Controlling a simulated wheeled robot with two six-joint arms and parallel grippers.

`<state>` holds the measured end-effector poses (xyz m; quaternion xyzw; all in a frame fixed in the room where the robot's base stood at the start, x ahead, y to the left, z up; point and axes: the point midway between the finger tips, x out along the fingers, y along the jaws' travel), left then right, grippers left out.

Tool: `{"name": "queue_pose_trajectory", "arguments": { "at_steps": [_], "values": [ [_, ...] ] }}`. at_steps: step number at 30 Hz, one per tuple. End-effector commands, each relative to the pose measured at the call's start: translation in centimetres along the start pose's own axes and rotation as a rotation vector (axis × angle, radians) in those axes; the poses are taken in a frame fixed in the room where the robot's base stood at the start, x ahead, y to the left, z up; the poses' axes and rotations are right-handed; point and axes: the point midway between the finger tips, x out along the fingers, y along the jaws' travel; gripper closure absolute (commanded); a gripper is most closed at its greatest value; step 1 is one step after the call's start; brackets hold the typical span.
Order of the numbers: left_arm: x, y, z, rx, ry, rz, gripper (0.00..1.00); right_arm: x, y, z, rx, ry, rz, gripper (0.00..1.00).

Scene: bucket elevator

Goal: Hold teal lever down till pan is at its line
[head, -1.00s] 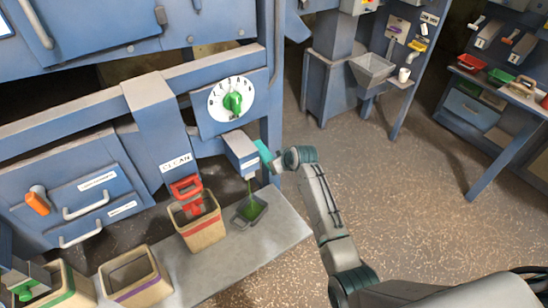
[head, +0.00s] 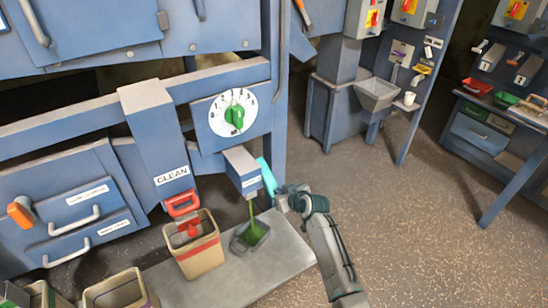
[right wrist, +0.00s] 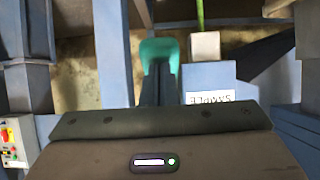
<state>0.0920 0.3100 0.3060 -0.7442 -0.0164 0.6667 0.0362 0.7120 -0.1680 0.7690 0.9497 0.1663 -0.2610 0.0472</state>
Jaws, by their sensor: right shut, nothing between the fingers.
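The teal lever (head: 267,177) is on the right side of the blue sample spout box (head: 242,172) and slants downward. My right gripper (head: 283,198) is at its lower end. In the right wrist view my closed fingers (right wrist: 158,82) overlap the teal lever (right wrist: 160,47); they hold nothing and seem to press against it. A green stream (head: 251,212) falls from the spout into a small dark grey pan (head: 238,244). Green material lies in the pan; its line cannot be made out. My left gripper is not in view.
The pan stands on a grey ledge (head: 285,250). A tan bin with a red band (head: 201,258) stands left of it under the CLEAN chute (head: 160,140). A dial with a green knob (head: 234,116) is above. Open floor lies to the right.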

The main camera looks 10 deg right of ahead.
Motion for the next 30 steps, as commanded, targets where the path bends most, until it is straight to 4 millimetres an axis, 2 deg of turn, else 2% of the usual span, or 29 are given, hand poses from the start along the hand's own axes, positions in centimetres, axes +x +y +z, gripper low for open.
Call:
{"name": "queue_pose_trajectory", "arguments": {
  "at_steps": [1, 5, 30],
  "values": [
    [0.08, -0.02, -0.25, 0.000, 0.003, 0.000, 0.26, 0.13, -0.12, 0.60, 0.002, -0.011, -0.003, 1.00],
    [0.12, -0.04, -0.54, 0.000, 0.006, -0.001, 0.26, 0.14, -0.15, 0.70, 0.002, -0.013, -0.004, 1.00],
    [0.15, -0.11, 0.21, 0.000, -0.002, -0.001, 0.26, 0.19, -0.26, 1.14, 0.004, -0.021, -0.006, 1.00]
  ]
}}
